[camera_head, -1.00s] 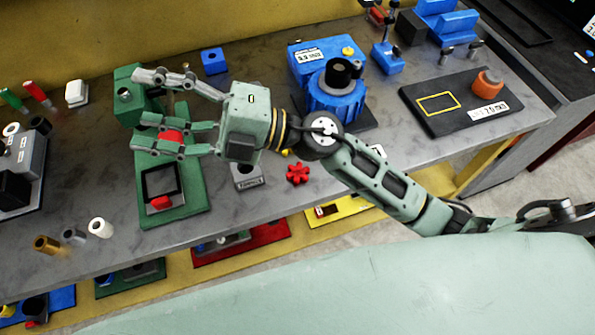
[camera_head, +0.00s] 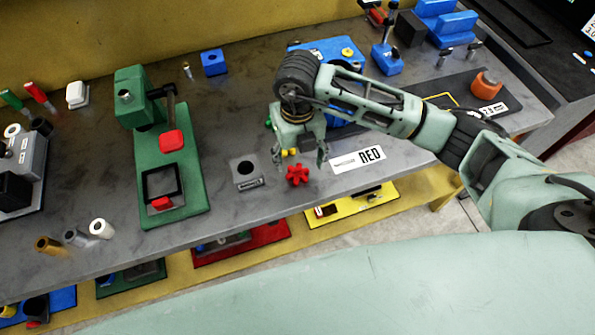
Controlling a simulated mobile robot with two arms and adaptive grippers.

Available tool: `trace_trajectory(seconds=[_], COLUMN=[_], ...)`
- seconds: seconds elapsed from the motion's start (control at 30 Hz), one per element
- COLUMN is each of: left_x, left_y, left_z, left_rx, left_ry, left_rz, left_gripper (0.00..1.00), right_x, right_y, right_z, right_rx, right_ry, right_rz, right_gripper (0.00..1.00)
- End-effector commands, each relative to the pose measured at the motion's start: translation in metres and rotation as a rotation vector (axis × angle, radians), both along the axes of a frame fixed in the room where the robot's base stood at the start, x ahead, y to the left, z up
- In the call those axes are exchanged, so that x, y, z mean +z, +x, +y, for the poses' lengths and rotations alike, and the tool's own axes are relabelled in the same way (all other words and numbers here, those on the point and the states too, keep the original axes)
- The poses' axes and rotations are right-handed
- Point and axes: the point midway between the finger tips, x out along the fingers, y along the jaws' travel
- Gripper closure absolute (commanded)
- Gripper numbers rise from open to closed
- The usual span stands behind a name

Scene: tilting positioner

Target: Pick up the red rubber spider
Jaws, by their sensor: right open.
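The red rubber spider (camera_head: 297,175) lies on the grey bench top near its front edge, a small star-like red piece. My right gripper (camera_head: 300,162) points down just above and behind it. Its fingers are apart, one to the left and one to the right of the spider in the picture. How far the fingertips are above the bench is hard to tell. My left gripper is not in view.
A grey block with a round hole (camera_head: 246,172) stands close left of the spider. A white label reading RED (camera_head: 357,160) lies to its right. A green press (camera_head: 188,190) stands further left. A blue device (camera_head: 338,117) is partly hidden behind my right arm.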

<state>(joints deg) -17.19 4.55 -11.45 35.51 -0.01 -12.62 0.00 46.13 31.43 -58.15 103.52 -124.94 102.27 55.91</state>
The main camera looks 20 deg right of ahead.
Motion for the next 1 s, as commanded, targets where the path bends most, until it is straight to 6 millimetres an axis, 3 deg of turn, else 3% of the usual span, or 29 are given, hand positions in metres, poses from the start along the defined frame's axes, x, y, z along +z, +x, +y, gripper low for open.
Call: trace_trajectory(seconds=[0.27,0.4,0.67,1.0], left_x=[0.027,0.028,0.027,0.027], left_y=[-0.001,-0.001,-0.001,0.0], left_z=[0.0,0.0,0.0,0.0], left_rx=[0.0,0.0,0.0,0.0], left_ry=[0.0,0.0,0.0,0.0], left_rz=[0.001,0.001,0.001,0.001], left_gripper=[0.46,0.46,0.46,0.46], right_x=[-0.034,-0.053,-0.058,-0.057], right_y=[-0.005,-0.003,-0.003,-0.003], right_z=[0.007,0.007,0.007,0.007], right_rx=[0.003,0.002,0.004,0.004], right_ry=[0.001,0.003,0.003,0.004], right_rz=[0.006,0.003,0.001,0.001], right_gripper=[0.38,0.38,0.38,0.66])
